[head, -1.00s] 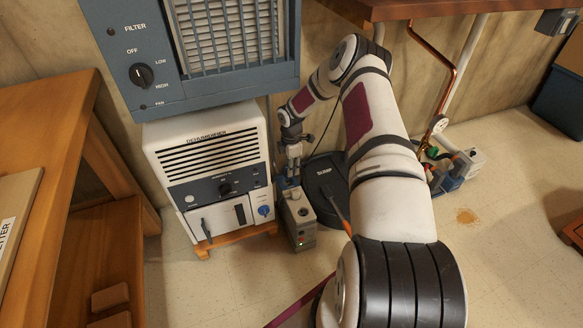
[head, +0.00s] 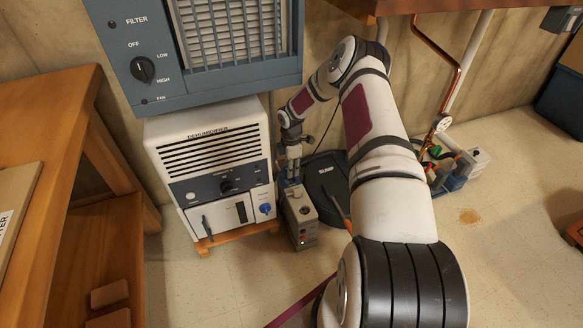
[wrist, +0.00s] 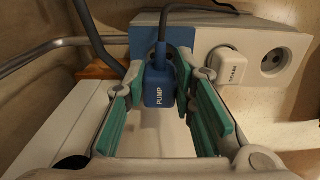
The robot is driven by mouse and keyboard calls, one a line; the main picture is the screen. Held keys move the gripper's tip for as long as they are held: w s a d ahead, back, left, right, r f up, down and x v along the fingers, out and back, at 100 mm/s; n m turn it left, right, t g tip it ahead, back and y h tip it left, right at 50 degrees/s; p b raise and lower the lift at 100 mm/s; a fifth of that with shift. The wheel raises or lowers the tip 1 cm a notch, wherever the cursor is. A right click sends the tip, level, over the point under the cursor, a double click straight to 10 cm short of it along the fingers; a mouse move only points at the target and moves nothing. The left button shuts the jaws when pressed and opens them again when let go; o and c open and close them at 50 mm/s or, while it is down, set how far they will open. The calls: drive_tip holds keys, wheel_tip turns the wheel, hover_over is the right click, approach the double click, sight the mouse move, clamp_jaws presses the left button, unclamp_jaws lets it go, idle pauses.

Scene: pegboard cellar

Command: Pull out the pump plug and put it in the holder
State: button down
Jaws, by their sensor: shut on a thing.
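The blue pump plug (wrist: 158,88), labelled PUMP, sits between the green finger pads of my gripper (wrist: 163,100) in the wrist view. My gripper is shut on it. Its dark cord runs up and away. Behind it is a grey outlet box (wrist: 305,50) with a blue patch (wrist: 145,45); I cannot tell whether the plug's pins are in a socket. In the head view my gripper (head: 292,178) is low over the grey outlet box (head: 303,232), and the plug is too small to make out clearly. I cannot identify the holder.
A white plug (wrist: 225,65) stands beside the pump plug, with an empty socket (wrist: 273,60) to its right. The dehumidifier (head: 212,175) is close on the left. A black sump lid (head: 325,172) lies to the right. A wooden shelf (head: 60,110) stands far left.

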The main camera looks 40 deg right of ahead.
drive_tip(key=shift+s+d+f+b, duration=0.15)
drive_tip(key=shift+f+b, duration=0.15)
drive_tip(key=shift+f, duration=0.25)
drive_tip(key=shift+d+f+b, duration=0.1)
drive_tip(key=shift+f+b, duration=0.15)
drive_tip(key=shift+f, duration=0.3)
idle(1.2)
drive_tip(key=shift+f, duration=0.4)
idle(0.8)
idle(0.5)
drive_tip(key=c, duration=1.3)
unclamp_jaws()
drive_tip(key=shift+r, duration=0.1)
drive_tip(key=shift+o, duration=0.7)
drive_tip(key=o, duration=0.4)
drive_tip(key=shift+r, duration=0.1)
